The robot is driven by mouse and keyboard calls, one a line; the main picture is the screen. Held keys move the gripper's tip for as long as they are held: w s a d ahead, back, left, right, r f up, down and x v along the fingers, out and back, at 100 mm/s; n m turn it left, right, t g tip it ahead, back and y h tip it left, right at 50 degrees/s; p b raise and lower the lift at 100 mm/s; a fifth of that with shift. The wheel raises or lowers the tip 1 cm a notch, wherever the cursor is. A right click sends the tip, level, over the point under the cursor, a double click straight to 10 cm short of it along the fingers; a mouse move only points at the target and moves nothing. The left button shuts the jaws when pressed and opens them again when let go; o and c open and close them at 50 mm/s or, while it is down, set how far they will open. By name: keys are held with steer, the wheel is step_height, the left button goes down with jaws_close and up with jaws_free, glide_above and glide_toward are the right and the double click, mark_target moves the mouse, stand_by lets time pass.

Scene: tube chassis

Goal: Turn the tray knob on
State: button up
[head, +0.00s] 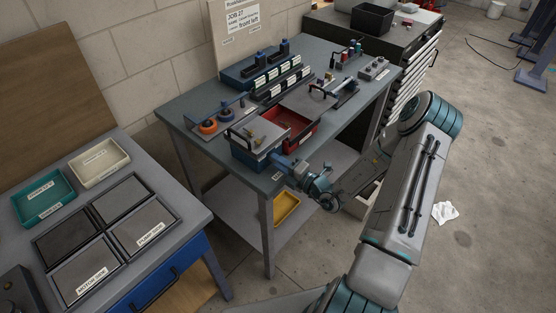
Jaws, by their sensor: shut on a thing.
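My gripper (285,164) is at the front edge of the blue-grey workbench (215,150), beside the right front corner of a blue tray (243,154). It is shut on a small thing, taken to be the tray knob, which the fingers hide. I cannot tell whether it touches the tray. The blue tray has a grey top with small brass-coloured parts and a dark handle on its left.
Orange and blue round parts (208,126) stand left on the bench, with labelled dark racks (276,80) behind. A yellow bin (286,207) is on the lower shelf. A second table with trays (43,198) is at left. A white crumpled piece (445,212) lies on the floor.

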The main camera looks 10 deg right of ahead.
steer(key=shift+m, duration=0.3)
steer(key=o, duration=1)
steer(key=shift+s, duration=0.1)
